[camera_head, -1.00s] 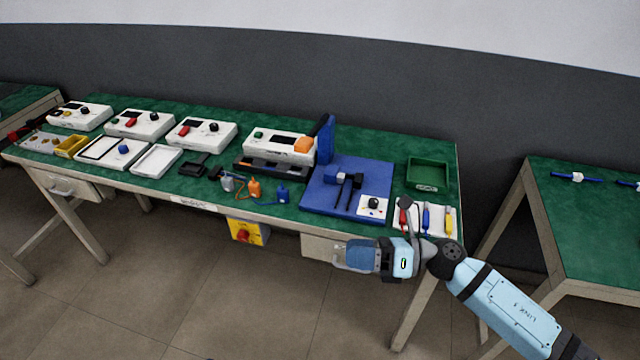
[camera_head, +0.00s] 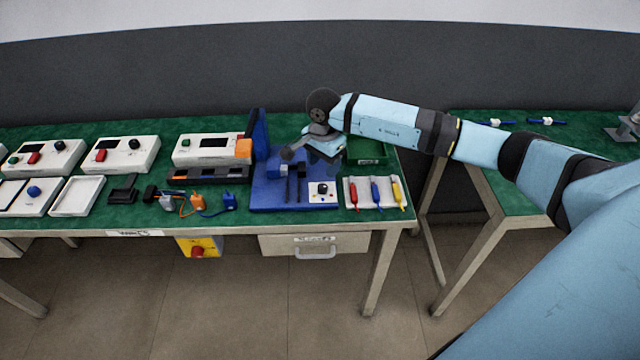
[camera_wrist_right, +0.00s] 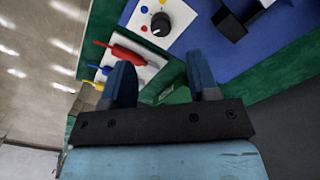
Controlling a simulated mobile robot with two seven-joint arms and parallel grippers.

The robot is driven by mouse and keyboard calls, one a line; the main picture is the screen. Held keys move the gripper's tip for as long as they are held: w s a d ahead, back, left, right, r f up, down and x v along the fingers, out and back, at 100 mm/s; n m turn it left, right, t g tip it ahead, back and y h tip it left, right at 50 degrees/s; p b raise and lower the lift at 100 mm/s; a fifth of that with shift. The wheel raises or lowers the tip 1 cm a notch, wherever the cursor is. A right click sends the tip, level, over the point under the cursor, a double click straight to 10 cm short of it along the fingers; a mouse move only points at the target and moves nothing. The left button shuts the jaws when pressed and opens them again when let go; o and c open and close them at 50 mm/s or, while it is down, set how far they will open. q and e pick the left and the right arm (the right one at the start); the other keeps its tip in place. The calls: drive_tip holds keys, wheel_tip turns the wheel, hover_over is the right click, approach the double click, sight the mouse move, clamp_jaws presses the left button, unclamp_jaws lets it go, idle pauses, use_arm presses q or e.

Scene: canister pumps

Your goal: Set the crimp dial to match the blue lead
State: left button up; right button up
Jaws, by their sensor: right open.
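The crimp dial (camera_head: 322,188) is a black knob on a white plate at the front right of the blue crimp station (camera_head: 265,195). In the right wrist view the dial (camera_wrist_right: 160,23) has a pale mark, with yellow, red and blue dots around it. The blue lead (camera_head: 376,192) lies on a white tray between a red lead (camera_head: 353,193) and a yellow lead (camera_head: 397,194). It also shows in the right wrist view (camera_wrist_right: 105,70). My right gripper (camera_wrist_right: 161,64) is open and empty, apart from the dial. In the head view it is over the station's back right, its fingertips unclear. My left gripper is out of view.
A green bin (camera_head: 366,150) stands behind the lead tray, partly behind my right arm. A dark press-like fixture (camera_head: 292,180) stands on the station left of the dial. White control boxes (camera_head: 120,153) line the table's left. A drawer (camera_head: 314,245) is below the front edge.

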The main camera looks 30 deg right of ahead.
sight(323, 186)
wheel_tip(323, 186, down, 8)
drive_tip(key=shift+f, duration=0.15)
idle(0.3)
drive_tip(key=c, duration=0.9)
